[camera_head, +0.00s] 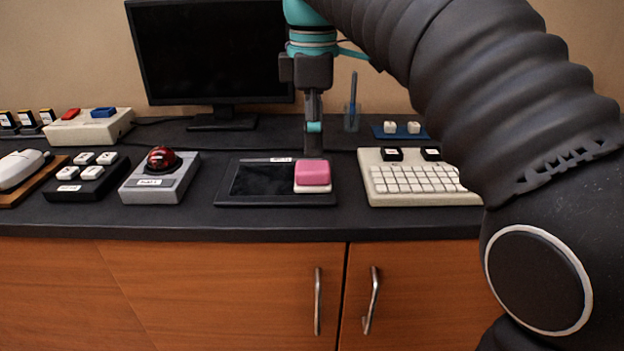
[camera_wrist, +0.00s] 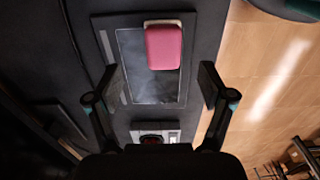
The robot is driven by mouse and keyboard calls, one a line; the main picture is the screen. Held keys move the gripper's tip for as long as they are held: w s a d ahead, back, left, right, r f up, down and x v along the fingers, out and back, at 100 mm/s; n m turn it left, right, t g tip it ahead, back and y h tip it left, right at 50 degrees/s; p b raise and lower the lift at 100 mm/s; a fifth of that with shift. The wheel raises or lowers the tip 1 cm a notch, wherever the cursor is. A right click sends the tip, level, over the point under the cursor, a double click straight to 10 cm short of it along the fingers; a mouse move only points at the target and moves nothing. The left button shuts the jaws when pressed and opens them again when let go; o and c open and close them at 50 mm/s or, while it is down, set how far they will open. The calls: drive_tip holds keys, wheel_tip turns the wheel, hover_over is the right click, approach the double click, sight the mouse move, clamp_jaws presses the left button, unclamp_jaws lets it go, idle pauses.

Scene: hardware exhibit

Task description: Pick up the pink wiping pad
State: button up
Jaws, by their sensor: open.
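The pink wiping pad (camera_head: 313,173) is a small block with a pale underside. It lies on the right end of a flat black tablet (camera_head: 258,181) on the dark counter. In the wrist view the pad (camera_wrist: 163,47) lies beyond my fingertips, near the upper middle. My gripper (camera_head: 314,150) points down just behind the pad in the head view. In the wrist view my gripper (camera_wrist: 160,86) has its two fingers spread wide, with nothing held between them. The gap between the fingertips and the pad's height is hard to judge.
A grey box with a red dome button (camera_head: 162,160) stands left of the tablet. A cream keypad (camera_head: 415,180) stands close on the right. A monitor (camera_head: 208,50) and a pen cup (camera_head: 351,118) stand behind. The counter's front edge (camera_head: 250,232) is near.

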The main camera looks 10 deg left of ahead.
sight(313, 165)
drive_tip(key=shift+s+f+b, duration=0.15)
drive_tip(key=shift+f+b, duration=0.25)
drive_tip(key=shift+f, duration=1.25)
drive_tip(key=shift+s+f+b, duration=0.1)
drive_tip(key=shift+f+b, duration=0.25)
drive_tip(key=shift+f, duration=1.25)
drive_tip(key=shift+c, duration=0.2)
drive_tip(key=c, duration=1.2)
drive_tip(key=shift+r, duration=0.5)
drive_tip(key=r, duration=0.2)
drive_tip(key=d+r+p, duration=0.1)
drive_tip(key=r, duration=0.1)
drive_tip(key=shift+w, duration=0.1)
drive_tip(key=d+r, duration=0.2)
drive_tip(key=d, duration=0.1)
drive_tip(key=d+r, duration=0.2)
drive_tip(key=d, duration=0.2)
drive_tip(key=d+r+p, duration=0.1)
drive_tip(key=d+r, duration=0.1)
drive_tip(key=d, duration=0.1)
drive_tip(key=shift+w+d, duration=0.35)
